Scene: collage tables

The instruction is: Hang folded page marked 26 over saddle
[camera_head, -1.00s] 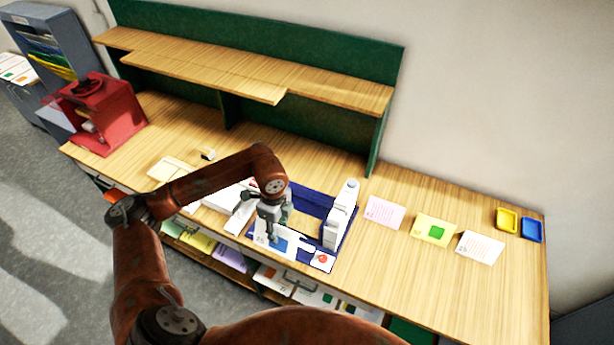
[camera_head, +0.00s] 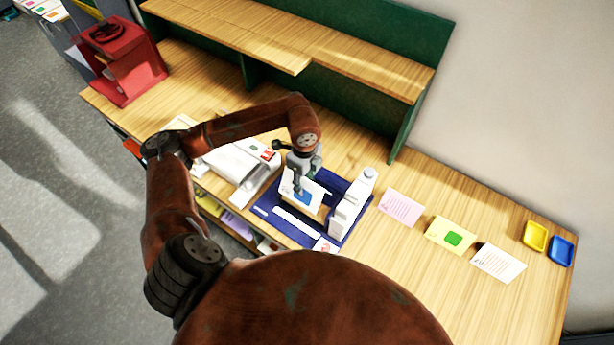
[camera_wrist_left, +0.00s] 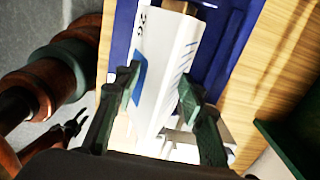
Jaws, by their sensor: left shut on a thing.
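My left gripper (camera_head: 304,186) is shut on the folded white page (camera_head: 290,185), which has a blue square and stands steeply tilted over the blue mat. In the left wrist view the page (camera_wrist_left: 165,65) is pinched between the two dark fingers (camera_wrist_left: 160,100), its fold running away from the camera and its number, 26, on the left face. A small wooden piece, apparently the saddle (camera_wrist_left: 182,6), shows at the page's far end; I cannot tell whether they touch. A dark claw at the wrist view's left looks like my right gripper (camera_wrist_left: 70,128); its jaws are unclear.
The blue mat (camera_head: 262,198) carries a white strip (camera_head: 297,222) at its front and a tall white device (camera_head: 350,205) at its right. A white machine (camera_head: 240,160) stands left. Pink (camera_head: 401,207), yellow (camera_head: 436,229) and white cards (camera_head: 498,262) lie right.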

